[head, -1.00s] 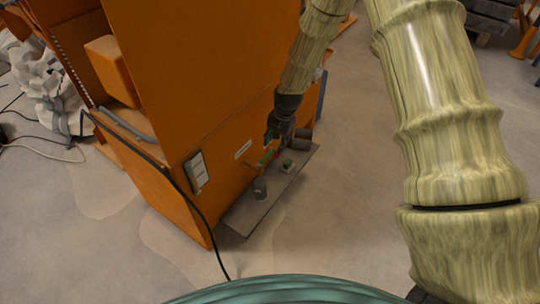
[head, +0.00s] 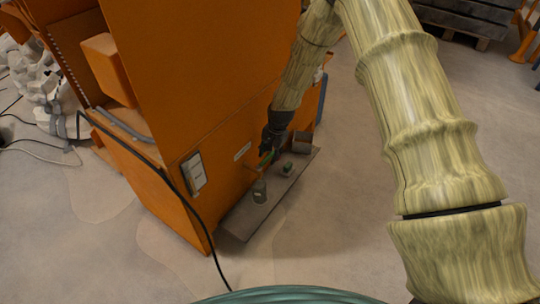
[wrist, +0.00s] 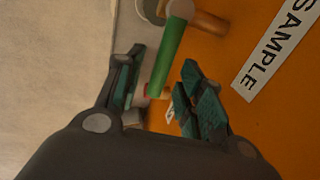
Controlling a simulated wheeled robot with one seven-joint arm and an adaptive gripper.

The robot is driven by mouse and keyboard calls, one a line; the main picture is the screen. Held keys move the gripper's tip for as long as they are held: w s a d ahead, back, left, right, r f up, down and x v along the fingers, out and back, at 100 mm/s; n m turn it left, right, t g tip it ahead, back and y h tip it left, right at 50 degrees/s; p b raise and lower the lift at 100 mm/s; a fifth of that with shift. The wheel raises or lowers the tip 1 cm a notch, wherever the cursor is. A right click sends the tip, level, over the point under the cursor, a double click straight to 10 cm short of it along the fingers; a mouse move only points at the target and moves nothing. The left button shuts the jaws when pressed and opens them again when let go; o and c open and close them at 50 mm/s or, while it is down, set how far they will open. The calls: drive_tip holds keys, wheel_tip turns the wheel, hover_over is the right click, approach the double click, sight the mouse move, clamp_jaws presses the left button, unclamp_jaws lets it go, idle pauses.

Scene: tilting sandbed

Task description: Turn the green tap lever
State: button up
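The green tap lever (wrist: 167,58) shows in the wrist view as a green bar. It slants from a round grey end at the top down between the two finger pads. My gripper (wrist: 160,90) is open, with one finger on each side of the lever's lower end. A visible gap separates the lever from the right finger; contact with the left finger cannot be told. In the head view the lever (head: 266,158) is small and partly hidden by my gripper (head: 270,150), beside the orange cabinet's side. A copper-coloured pipe (wrist: 208,22) runs from the lever's top end towards the orange panel.
The orange cabinet (head: 215,75) stands beside the tap, with a white SAMPLE label (wrist: 275,48) on its panel. A grey shelf (head: 240,222) below carries a grey cup (head: 259,192) and a small green-topped item (head: 287,169). A black cable (head: 195,215) hangs in front.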

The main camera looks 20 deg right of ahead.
drive_tip(key=shift+f, duration=0.2)
clamp_jaws()
